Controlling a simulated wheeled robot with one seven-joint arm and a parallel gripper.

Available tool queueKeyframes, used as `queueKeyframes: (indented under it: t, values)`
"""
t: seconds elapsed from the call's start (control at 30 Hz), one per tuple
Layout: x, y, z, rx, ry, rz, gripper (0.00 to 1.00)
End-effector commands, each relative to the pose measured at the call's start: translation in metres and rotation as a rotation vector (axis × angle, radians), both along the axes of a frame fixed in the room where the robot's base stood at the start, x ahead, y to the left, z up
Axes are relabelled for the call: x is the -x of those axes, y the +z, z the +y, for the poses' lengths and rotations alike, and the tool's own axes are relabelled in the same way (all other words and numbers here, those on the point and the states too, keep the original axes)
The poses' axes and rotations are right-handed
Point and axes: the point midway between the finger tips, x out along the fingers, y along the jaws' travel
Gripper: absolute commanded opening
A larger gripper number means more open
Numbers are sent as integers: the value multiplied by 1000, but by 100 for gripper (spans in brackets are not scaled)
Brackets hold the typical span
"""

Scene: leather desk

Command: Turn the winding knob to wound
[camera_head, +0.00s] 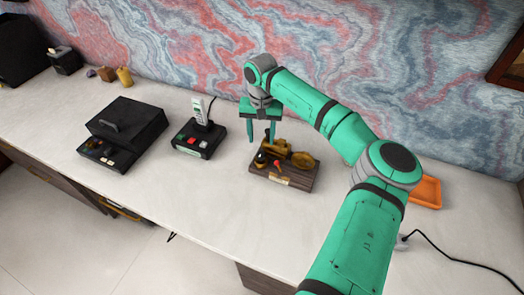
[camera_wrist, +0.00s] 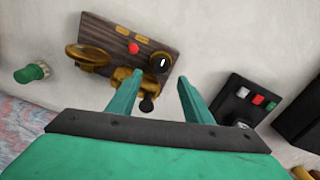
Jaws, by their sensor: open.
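A dark wooden block with brass fittings (camera_head: 297,183) stands on the white desk, and it fills the upper middle of the wrist view (camera_wrist: 112,32). A black round knob with a white mark (camera_wrist: 160,63) sits at one end of it, likely the winding knob; it also shows at the block's left end in the head view (camera_head: 260,160). A red knob (camera_wrist: 133,48), a brass dish (camera_wrist: 87,52) and a black ball on a brass part (camera_wrist: 147,104) are beside it. My gripper (camera_wrist: 157,80) is open and empty, with its fingers pointing toward the black knob. It hangs above the block's back side (camera_head: 261,137).
Left of the block is a black box with coloured buttons and an upright handset (camera_head: 198,138), then a larger black device (camera_head: 125,132). An orange tray (camera_head: 427,191) lies right, partly behind my arm. A green knob (camera_wrist: 32,73) shows in the wrist view. The desk's front strip is clear.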

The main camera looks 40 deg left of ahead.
Motion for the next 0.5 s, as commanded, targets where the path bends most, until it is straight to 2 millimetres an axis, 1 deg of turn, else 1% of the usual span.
queueKeyframes:
  t: [0.03,0.2,0.33,0.5]
  values:
    - [1,-11,0,0,-1,4,46]
    - [1,-41,0,-1,-2,5,46]
    - [1,-59,0,-2,-2,3,46]
    - [1,-73,0,-2,-2,3,46]
